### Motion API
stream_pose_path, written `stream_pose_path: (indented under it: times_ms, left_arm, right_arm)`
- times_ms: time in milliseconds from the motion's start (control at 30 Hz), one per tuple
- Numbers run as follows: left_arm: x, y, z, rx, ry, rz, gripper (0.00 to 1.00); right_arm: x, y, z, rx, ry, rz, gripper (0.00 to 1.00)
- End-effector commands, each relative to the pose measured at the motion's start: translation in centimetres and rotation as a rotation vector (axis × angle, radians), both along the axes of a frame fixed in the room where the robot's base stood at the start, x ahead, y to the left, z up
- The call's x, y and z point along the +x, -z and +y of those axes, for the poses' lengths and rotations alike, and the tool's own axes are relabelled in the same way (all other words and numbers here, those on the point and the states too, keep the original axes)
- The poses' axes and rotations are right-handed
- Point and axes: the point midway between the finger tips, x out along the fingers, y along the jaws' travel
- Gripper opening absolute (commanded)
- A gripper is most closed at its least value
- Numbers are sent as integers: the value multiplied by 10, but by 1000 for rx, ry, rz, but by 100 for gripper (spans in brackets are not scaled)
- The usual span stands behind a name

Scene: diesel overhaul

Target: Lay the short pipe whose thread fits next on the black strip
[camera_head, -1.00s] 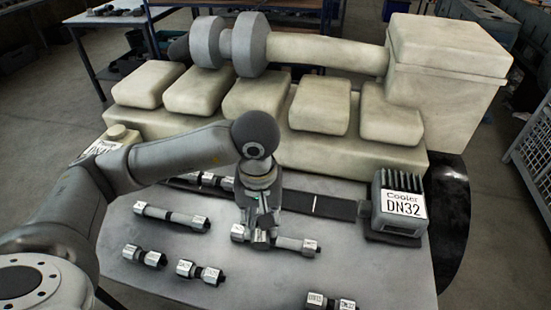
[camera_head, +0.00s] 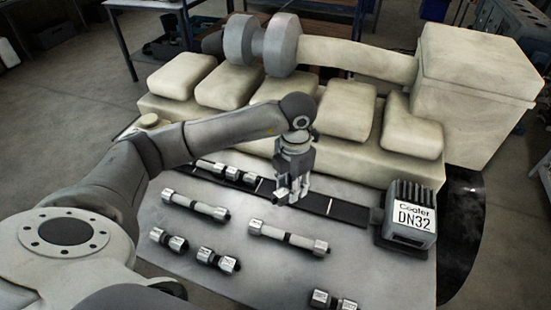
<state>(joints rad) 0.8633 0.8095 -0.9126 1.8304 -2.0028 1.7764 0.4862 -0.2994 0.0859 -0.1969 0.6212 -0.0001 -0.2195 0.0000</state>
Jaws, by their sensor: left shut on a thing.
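My left gripper (camera_head: 292,201) is shut on a short pipe (camera_head: 280,194) and holds it over the black strip (camera_head: 345,209), right of the middle; the fingers hide much of the pipe. Whether it touches the strip cannot be told. My right gripper is not in view.
Two longer pipes lie on the table, one at the left (camera_head: 195,206) and one in the middle (camera_head: 288,238). The cooler (camera_head: 410,212), labelled DN32, stands at the strip's right end. The cream engine block (camera_head: 390,160) stands behind the strip.

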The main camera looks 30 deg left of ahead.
Motion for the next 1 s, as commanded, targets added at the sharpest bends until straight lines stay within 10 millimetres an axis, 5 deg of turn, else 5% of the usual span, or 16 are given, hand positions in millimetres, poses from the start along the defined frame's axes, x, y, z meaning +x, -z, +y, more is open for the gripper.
stream_pose_path:
  times_ms: [700,1000]
  left_arm:
    - [40,7,64,2,-1703,0,0]
    - [46,12,80,0,-2098,0,0]
  right_arm:
    - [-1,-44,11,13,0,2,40]
    - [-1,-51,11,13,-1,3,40]
